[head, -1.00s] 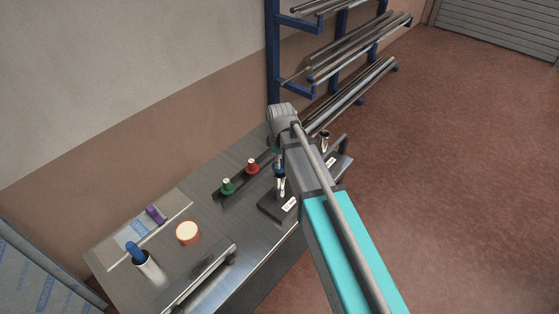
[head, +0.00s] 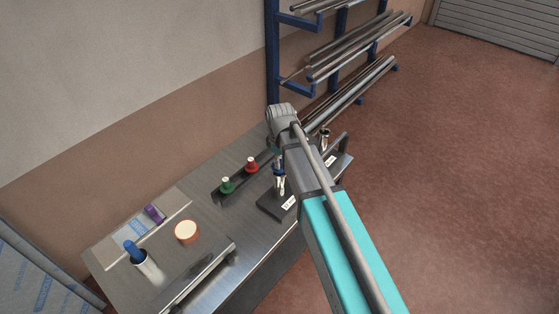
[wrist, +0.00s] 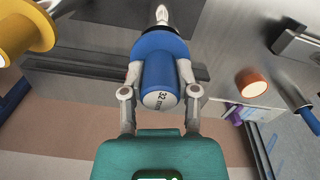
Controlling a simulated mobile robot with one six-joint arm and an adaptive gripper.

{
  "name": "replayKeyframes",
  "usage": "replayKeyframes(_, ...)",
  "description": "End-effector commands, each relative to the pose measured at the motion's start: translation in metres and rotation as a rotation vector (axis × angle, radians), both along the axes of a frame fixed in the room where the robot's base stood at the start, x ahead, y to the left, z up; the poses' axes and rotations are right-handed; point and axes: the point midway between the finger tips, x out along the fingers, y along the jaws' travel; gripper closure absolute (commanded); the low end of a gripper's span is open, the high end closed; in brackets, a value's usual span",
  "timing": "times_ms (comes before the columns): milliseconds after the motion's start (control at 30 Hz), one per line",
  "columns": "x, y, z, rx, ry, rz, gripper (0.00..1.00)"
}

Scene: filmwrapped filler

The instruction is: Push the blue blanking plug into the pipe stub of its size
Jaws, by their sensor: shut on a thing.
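The blue blanking plug (wrist: 160,62) is held between the two fingers of my gripper (wrist: 158,92); its pale end face reads 32. A dark ring shows at its far end. Beyond it, in line, is a shiny pipe stub (wrist: 162,14). In the head view this stub (head: 281,186) stands upright on a dark block (head: 270,205) with a white label, right below my gripper. The plug's far end is at or close to the stub's mouth; I cannot tell how deep it sits. My arm hides most of the gripper in the head view.
A green plug (head: 227,186) and a red plug (head: 252,165) stand on a dark rack to the left. A second stub (head: 325,134) stands behind my arm. A tape roll (head: 187,231), a blue-handled tool (head: 135,251) and a purple item (head: 154,213) lie nearer. A yellow piece (wrist: 24,30) is close in the wrist view.

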Motion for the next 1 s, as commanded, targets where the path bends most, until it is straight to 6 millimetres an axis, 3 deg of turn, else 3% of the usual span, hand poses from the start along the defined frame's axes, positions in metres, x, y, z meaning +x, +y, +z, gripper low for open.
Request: replayKeyframes(1000,0.0,0.001,-0.019,0.0,0.0,0.001,1.0)
